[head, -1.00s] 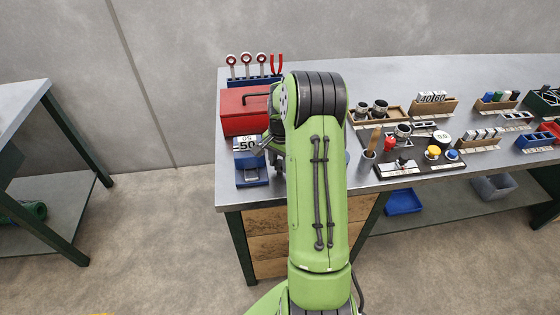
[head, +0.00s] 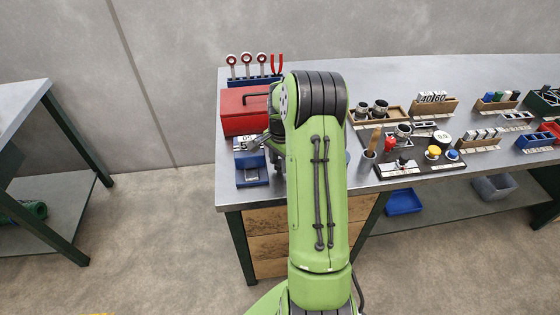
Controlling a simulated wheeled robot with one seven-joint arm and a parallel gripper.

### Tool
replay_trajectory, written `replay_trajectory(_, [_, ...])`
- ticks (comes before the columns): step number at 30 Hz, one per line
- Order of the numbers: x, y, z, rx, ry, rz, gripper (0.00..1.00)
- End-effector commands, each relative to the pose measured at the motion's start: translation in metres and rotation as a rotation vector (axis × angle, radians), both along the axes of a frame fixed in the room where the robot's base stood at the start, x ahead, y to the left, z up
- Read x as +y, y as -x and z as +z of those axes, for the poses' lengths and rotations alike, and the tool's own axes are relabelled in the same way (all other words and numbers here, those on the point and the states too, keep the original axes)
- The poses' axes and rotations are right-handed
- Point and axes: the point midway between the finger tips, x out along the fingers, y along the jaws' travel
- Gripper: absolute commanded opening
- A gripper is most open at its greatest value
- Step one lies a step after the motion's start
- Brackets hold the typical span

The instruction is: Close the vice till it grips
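My arm covers the left front part of the workbench.
A dark board (head: 390,169) with several small parts lies to the right. Bare bench top (head: 450,70) shows behind the holders.

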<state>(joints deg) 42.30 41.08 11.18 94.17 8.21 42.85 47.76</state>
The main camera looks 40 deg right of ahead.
Motion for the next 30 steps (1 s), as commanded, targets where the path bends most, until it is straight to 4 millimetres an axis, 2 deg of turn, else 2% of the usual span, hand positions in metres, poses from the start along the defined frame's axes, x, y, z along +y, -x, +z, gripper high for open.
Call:
replay_trajectory(1, [0.000,0.000,0.001,-0.001,0.000,0.000,0.50])
replay_trajectory(4, [0.000,0.000,0.000,0.001,-0.001,0.001,0.63])
replay_trajectory(11, [0.001,0.001,0.000,0.003,-0.003,0.001,0.63])
replay_trajectory(14, [0.000,0.001,0.007,0.002,-0.002,0.001,0.63])
replay_trajectory(17, [0.000,0.001,0.027,0.000,0.000,0.001,0.63])
replay_trajectory(27, [0.000,0.005,0.123,-0.001,0.001,0.001,0.63])
replay_trajectory(30, [0.000,0.006,0.143,0.000,0.000,0.000,0.63])
